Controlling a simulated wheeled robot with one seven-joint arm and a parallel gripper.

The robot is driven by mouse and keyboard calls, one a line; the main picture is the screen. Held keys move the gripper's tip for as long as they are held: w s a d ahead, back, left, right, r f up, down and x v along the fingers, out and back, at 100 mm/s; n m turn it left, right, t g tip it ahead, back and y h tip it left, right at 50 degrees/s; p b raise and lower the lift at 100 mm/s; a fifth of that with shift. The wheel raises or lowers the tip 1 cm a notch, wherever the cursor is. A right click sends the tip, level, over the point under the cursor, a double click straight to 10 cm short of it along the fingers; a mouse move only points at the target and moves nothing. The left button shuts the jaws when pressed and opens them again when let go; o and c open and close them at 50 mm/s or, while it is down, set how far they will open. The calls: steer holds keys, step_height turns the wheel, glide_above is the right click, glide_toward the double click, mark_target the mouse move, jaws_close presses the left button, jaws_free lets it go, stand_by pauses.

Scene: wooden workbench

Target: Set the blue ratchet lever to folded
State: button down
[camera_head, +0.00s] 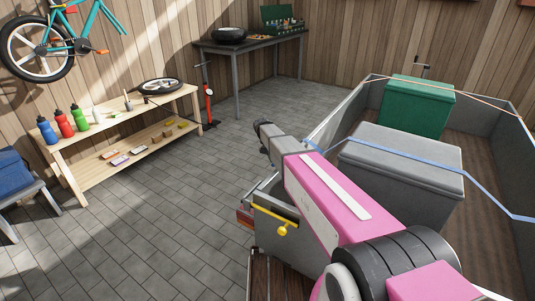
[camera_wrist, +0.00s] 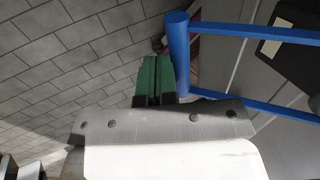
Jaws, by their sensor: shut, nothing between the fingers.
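The blue ratchet lever (camera_wrist: 180,54) shows in the wrist view as a blue crossbar with two side arms running to the right. My gripper (camera_wrist: 156,64) has green fingers, shut with nothing between them. The fingertips are just left of the crossbar, close beside it; I cannot tell whether they touch. In the head view my pink arm hides the lever, and the fingers cannot be made out. A blue strap (camera_head: 390,156) runs over the grey box in the trailer there.
The trailer holds a grey box (camera_head: 400,160) and a green box (camera_head: 417,105). A yellow-handled part (camera_head: 283,229) sticks out at the trailer's corner. A low bench (camera_head: 120,117) with bottles stands at left. The tiled floor between is clear.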

steer(key=shift+s+d+f, duration=0.35)
steer(key=shift+d+f, duration=0.15)
steer(key=shift+f, duration=0.15)
steer(key=shift+s+d+f, duration=0.3)
steer(key=shift+d+f, duration=0.15)
steer(key=shift+f, duration=0.2)
